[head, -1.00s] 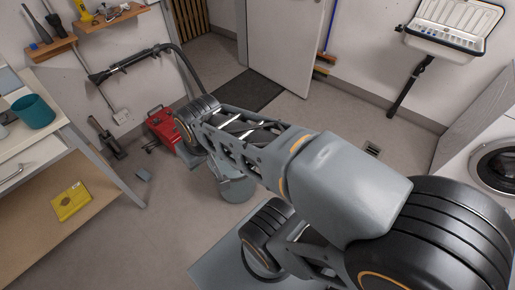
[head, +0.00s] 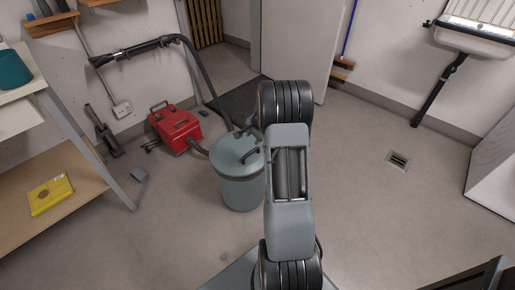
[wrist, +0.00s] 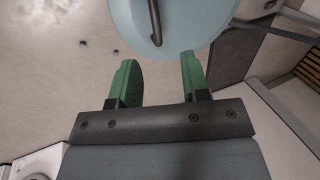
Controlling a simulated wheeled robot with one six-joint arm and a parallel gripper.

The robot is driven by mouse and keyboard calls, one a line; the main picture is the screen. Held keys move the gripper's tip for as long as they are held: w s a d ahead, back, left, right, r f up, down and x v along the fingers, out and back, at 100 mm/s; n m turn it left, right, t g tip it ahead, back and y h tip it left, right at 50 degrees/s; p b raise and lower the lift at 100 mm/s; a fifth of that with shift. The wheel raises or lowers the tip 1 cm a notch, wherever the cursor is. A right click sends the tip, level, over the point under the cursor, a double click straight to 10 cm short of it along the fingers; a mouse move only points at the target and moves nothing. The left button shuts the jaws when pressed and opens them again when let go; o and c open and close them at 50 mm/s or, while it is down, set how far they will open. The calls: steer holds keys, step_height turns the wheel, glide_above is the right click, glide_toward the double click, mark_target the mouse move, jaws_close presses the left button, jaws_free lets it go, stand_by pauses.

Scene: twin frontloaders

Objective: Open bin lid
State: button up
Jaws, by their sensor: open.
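The bin (head: 240,178) is a grey-blue cylinder standing on the floor in the middle of the head view. Its round lid (head: 234,150) is on top, with a dark bar handle (head: 251,155). In the wrist view the lid (wrist: 190,15) shows at the top edge, with the dark handle (wrist: 155,22) across it. My gripper (wrist: 158,72) is open and empty, its two green fingers pointing toward the lid. The fingertips appear just short of the handle in the picture; the actual gap cannot be told. In the head view my arm hides the gripper and part of the bin's right side.
A red vacuum cleaner (head: 175,127) with a hose stands left of the bin. A workbench with a lower shelf (head: 85,175) holding a yellow box (head: 50,193) is at far left. A white sink (head: 472,38) is at upper right. The floor (head: 380,220) on the right is clear.

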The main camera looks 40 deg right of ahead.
mark_target(251, 152)
steer(key=shift+m, duration=0.4)
steer(key=b+x, duration=0.2)
steer(key=x, duration=0.1)
steer(key=d+b+x, duration=0.1)
steer(key=b+x, duration=0.1)
steer(key=x, duration=0.2)
steer(key=b+x, duration=0.1)
steer(key=x, duration=0.2)
steer(key=shift+s+d+f+b, duration=0.3)
steer(key=shift+f+b, duration=0.1)
steer(key=shift+f, duration=0.15)
steer(key=shift+b+x, duration=0.55)
steer(key=shift+x, duration=0.65)
steer(key=shift+w, duration=0.1)
steer(key=shift+c, duration=0.3)
steer(key=c, duration=0.6)
steer(key=shift+r, duration=0.15)
